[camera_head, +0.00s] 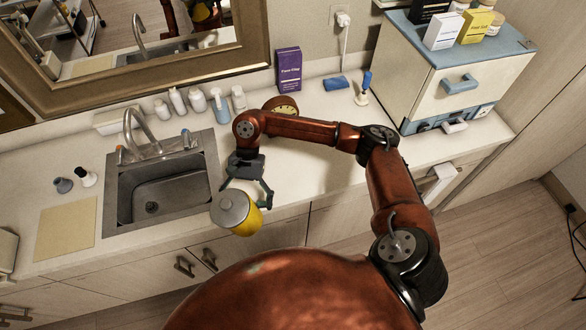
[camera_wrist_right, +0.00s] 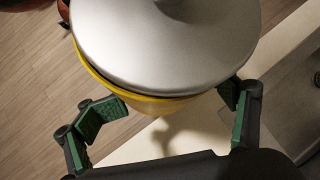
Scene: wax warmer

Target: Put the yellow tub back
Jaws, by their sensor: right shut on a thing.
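The yellow tub (camera_head: 246,221) has a round silver-grey lid (camera_head: 229,208) with a small knob on top. My right gripper (camera_head: 248,199) is shut on the tub and holds it, tilted in the head view, in front of the counter edge, to the right of the sink. In the right wrist view the lid (camera_wrist_right: 165,45) fills the upper middle, and a strip of the yellow wall (camera_wrist_right: 150,103) shows below it between the green-padded fingers (camera_wrist_right: 175,108). The tub's underside is hidden. My left gripper is in neither view.
Right of the gripper, the front counter is clear.

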